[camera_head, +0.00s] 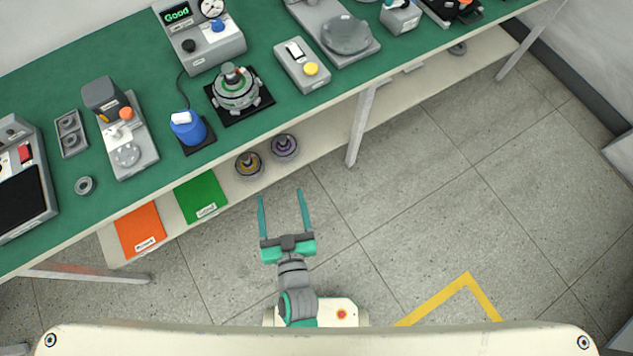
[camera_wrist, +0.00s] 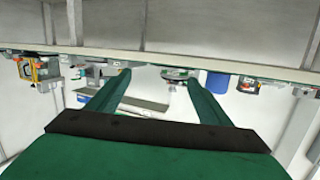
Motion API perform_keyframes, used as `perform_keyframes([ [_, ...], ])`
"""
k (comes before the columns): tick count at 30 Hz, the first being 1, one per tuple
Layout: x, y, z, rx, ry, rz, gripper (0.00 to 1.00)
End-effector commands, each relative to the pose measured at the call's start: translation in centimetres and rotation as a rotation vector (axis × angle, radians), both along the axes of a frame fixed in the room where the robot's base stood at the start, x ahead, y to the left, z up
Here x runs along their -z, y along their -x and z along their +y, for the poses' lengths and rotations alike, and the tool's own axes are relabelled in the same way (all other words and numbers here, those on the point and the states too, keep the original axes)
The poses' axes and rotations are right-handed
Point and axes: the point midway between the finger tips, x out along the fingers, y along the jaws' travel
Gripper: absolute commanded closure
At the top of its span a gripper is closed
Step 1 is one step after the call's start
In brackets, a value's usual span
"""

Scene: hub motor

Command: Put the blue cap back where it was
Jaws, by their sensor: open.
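The blue cap (camera_head: 187,130) is a rounded blue piece with a white patch on top. It sits on a small black pad (camera_head: 198,146) near the front edge of the green bench, left of the hub motor (camera_head: 237,88) on its black base. A blue shape (camera_wrist: 217,84), likely the cap, shows in the upside-down wrist view. My gripper (camera_head: 281,194) is open and empty, with two long green fingers. In the head view it shows over the floor in front of the bench, apart from the cap. Its fingers also show in the wrist view (camera_wrist: 158,78).
A tester reading "Good" (camera_head: 200,45) stands behind the cap. A grey box with a yellow button (camera_head: 302,66) is right of the motor. A lower shelf holds orange (camera_head: 139,228) and green (camera_head: 201,195) sheets and two round parts. A bench leg (camera_head: 360,125) stands ahead right.

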Motion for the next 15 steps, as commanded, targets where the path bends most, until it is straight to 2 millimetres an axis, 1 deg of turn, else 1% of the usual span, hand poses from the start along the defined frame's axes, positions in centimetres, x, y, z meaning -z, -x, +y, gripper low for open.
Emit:
perform_keyframes([
  [1,-0.1,1.8,-1.4,0.032,0.008,0.016,0.27],
  [3,-0.6,3.9,-3.3,0.073,0.017,0.025,0.27],
  [6,-1.7,6.9,-5.5,0.123,0.032,0.036,0.27],
  [9,-3.0,9.5,-7.1,0.160,0.044,0.045,0.27],
  [12,-4.3,11.6,-8.2,0.184,0.054,0.052,0.27],
  [15,-5.3,12.9,-8.8,0.197,0.064,0.056,0.27],
])
